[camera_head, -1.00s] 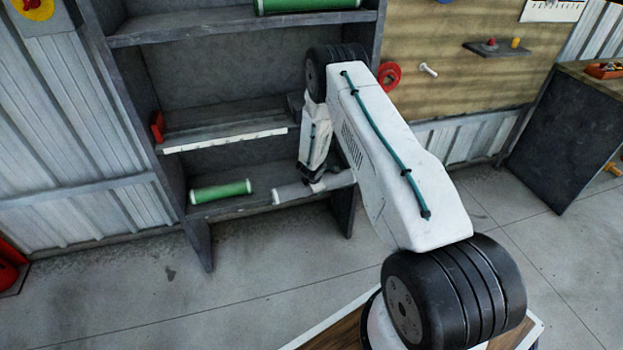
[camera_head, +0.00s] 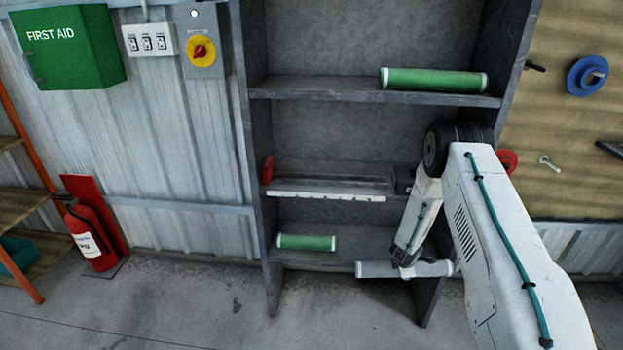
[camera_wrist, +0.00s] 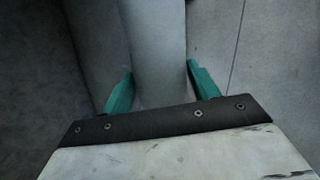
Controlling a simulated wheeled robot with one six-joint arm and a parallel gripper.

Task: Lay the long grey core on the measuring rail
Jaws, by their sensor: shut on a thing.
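A long grey core (camera_head: 376,269) with white ends is held level in my gripper (camera_head: 404,270), in front of the lowest shelf. In the wrist view the core (camera_wrist: 157,40) passes between the two green fingers of my gripper (camera_wrist: 160,85), which are shut on it. The measuring rail (camera_head: 325,182) lies on the middle shelf, above and to the left of the core. It has a white marked front strip and a red stop (camera_head: 268,168) at its left end. My arm hides part of its right end.
A short green core (camera_head: 306,242) lies on the bottom shelf, left of my gripper. A long green core (camera_head: 433,79) lies on the upper shelf. The shelf's uprights (camera_head: 252,150) bound the space. A fire extinguisher (camera_head: 91,237) stands at the left.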

